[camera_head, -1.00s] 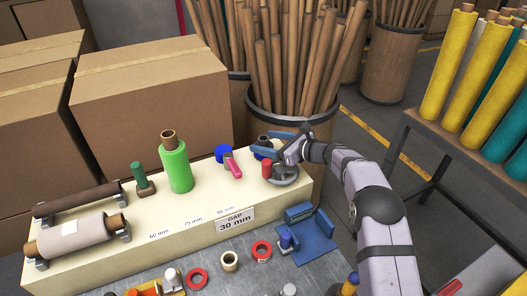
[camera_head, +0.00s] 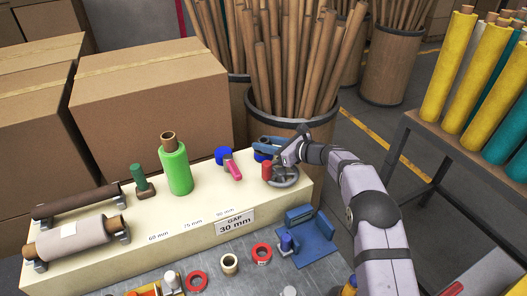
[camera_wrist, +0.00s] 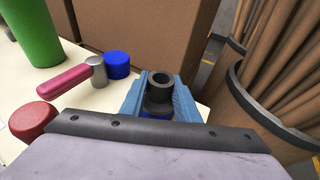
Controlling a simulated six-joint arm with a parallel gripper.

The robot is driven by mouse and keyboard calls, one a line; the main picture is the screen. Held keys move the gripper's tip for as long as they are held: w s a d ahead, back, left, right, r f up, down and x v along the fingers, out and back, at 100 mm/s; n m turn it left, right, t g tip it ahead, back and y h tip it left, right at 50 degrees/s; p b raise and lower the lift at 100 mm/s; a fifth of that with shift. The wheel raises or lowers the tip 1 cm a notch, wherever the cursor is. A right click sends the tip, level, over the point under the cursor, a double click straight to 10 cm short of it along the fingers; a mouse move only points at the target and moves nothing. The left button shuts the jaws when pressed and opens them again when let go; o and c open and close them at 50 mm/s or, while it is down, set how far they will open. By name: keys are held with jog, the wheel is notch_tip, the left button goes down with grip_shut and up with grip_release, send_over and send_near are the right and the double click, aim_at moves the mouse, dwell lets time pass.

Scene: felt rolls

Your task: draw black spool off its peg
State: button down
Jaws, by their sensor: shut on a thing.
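The black spool (camera_wrist: 160,86) is a dark ring with an open hole, upright between the two light-blue jaws of my gripper (camera_wrist: 157,97) in the wrist view. The jaws are shut on it from both sides. A blue round piece (camera_wrist: 156,115) shows just below the spool, partly hidden by the jaws. In the head view my gripper (camera_head: 264,146) is at the right end of the cream bench, and the jaws mostly hide the spool there. I cannot see the peg, nor tell whether the spool is still around it.
A red cylinder (camera_head: 267,171) and a grey round base (camera_head: 286,176) stand close beside my gripper. A pink-handled tool (camera_head: 233,170) and a blue cap (camera_head: 223,156) lie to the left, then a green roll (camera_head: 175,165). A barrel of tubes (camera_head: 290,128) stands right behind.

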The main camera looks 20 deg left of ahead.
aim_at(265, 141)
jog(key=shift+r, duration=0.15)
jog(key=shift+r+p, duration=1.35)
jog(key=shift+r, duration=1.05)
jog(key=shift+r, duration=0.15)
jog(key=shift+r+p, duration=0.8)
jog(key=shift+r, duration=0.55)
jog(key=shift+r, duration=0.1)
notch_tip(265, 141, up, 7)
jog(key=p, duration=0.4)
jog(key=shift+p, duration=0.3)
jog(key=shift+d, duration=0.1)
